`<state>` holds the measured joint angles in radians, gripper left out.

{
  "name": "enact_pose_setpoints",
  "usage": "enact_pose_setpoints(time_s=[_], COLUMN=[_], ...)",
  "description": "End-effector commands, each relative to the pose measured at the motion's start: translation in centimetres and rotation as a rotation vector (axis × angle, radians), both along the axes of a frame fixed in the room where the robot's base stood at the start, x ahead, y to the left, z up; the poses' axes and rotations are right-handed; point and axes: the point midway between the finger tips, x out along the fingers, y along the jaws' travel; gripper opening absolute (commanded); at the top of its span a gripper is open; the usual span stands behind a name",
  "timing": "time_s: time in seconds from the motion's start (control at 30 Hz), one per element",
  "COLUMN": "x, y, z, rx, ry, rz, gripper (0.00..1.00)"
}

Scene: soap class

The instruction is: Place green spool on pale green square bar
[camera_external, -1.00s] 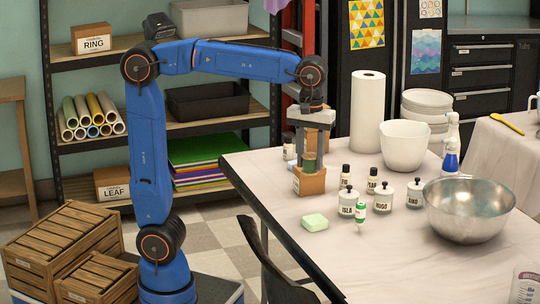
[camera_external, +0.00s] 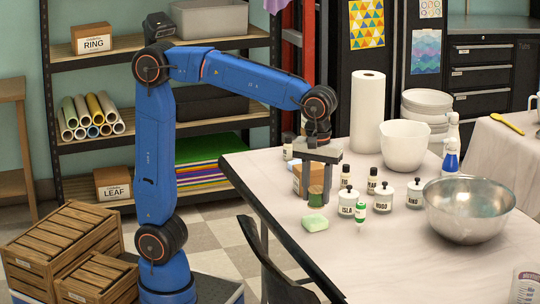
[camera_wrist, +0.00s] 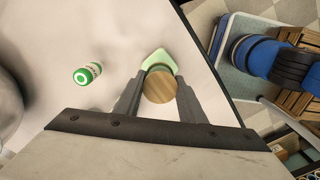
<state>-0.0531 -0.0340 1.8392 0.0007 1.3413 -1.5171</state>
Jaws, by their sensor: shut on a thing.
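The green spool (camera_external: 316,198) is upright between the fingers of my gripper (camera_external: 318,190), which is shut on it. In the wrist view my gripper (camera_wrist: 160,88) holds the spool by its sides, and its round wooden end (camera_wrist: 160,87) faces the camera. The pale green square bar (camera_external: 315,223) lies on the table near its left edge, just below the spool. It also shows in the wrist view (camera_wrist: 157,57), partly hidden behind the spool. I cannot tell whether the spool's lower end touches the bar.
A small green-and-white bottle (camera_external: 361,209) stands right of the bar. Several labelled bottles, such as one marked ISLA (camera_external: 347,202), are close by. A wooden box (camera_external: 299,179) stands behind my gripper. A steel bowl (camera_external: 470,208) is at right.

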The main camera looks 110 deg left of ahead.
Motion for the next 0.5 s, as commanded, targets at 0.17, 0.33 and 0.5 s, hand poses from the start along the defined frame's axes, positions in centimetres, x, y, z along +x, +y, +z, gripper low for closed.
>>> enact_pose_setpoints(time_s=[0.17, 0.33, 0.5], x=[0.0, -0.1, 0.0], y=[0.0, 0.0, 0.0], z=[-1.3, -3.4, -3.9], rx=[0.0, 0.0, 0.0], ry=[0.001, 0.001, -0.001], rz=[0.0, 0.0, 0.0], gripper=[0.14, 0.14, 0.14])
